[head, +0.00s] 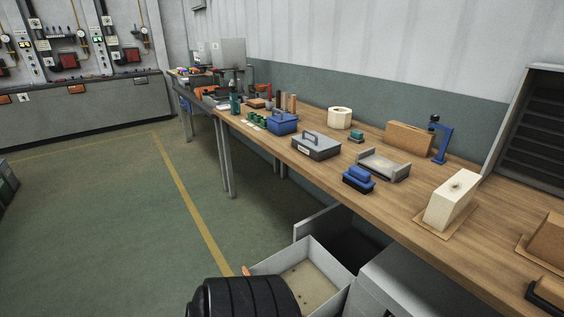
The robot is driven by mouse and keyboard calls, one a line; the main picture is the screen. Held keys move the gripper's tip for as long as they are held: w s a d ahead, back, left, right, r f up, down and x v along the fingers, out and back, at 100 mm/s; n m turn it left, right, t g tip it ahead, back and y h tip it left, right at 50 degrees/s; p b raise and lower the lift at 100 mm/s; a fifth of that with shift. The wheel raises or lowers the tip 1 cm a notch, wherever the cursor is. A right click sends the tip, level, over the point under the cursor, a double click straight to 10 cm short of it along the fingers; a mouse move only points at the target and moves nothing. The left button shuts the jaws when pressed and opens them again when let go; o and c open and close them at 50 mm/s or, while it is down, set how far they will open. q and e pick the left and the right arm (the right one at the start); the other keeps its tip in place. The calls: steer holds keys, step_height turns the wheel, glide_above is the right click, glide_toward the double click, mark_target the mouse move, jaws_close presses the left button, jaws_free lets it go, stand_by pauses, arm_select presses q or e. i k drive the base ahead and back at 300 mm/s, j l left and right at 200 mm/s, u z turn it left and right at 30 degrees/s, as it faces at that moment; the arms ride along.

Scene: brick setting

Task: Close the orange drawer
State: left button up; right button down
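A drawer (303,258) under the workbench is pulled open at the bottom middle of the head view. Its grey side walls and pale inner floor show from above, and the floor holds a few small dark specks. A small orange patch (246,270) shows at its left end, probably part of its front. A black ribbed shape at the bottom edge covers the rest of that front, so a handle cannot be seen. Neither of my grippers shows in this view.
The wooden workbench (400,210) runs above the drawer, with a grey toolbox (316,147), a blue toolbox (283,123) and a cream block (451,201) on it. A grey cabinet (390,285) stands right of the drawer.

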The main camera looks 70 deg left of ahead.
mark_target(320, 284)
steer(key=u, duration=2.5)
